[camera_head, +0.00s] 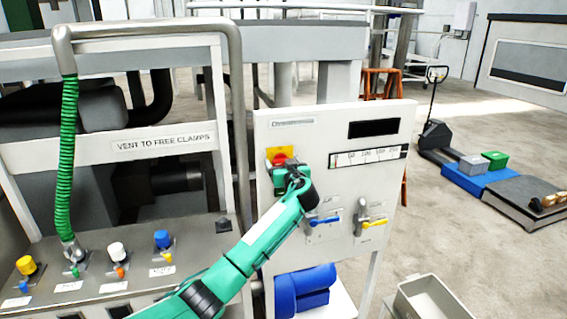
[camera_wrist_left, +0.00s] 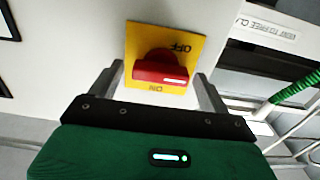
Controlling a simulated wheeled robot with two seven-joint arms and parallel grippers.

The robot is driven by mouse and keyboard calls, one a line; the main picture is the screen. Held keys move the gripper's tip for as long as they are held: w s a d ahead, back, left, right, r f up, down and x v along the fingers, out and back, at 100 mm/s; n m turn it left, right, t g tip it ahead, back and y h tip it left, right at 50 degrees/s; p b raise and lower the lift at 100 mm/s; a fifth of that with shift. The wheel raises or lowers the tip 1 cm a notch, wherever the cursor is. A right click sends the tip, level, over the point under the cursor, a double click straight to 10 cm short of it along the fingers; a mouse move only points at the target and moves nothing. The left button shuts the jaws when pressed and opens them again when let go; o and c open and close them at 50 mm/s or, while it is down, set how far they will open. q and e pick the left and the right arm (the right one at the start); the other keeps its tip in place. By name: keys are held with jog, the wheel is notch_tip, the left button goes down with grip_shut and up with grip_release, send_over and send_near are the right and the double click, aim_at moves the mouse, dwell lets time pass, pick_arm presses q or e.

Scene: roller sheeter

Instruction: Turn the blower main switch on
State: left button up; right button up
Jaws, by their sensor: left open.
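The blower main switch is a red rotary knob (camera_wrist_left: 161,68) on a yellow plate (camera_wrist_left: 187,38) marked OFF and ON. In the head view the red knob (camera_head: 281,159) and yellow plate (camera_head: 284,151) show at the upper left of the white control panel (camera_head: 340,125). My left gripper (camera_wrist_left: 158,88) is open, with one finger on each side of the red knob. I cannot tell whether the fingers touch it. In the head view my left gripper (camera_head: 279,172) partly covers the switch. My right gripper is not in view.
The panel also carries a blue handle (camera_head: 326,220) and a yellow handle (camera_head: 375,223) below the scale. A console with coloured knobs (camera_head: 117,250) and a green coiled hose (camera_head: 64,160) stand at left. A grey bin (camera_head: 430,298) lies at lower right; floor beyond it is open.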

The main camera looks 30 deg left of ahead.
pick_arm(q)
jog(key=c, duration=1)
jog(key=shift+w+d+f+m+b, duration=0.15)
jog(key=shift+m+b, duration=0.1)
jog(key=shift+m, duration=4.25)
jog(key=shift+f+m+b, duration=0.1)
jog(key=shift+m+b, duration=0.1)
jog(key=shift+m, duration=4.3)
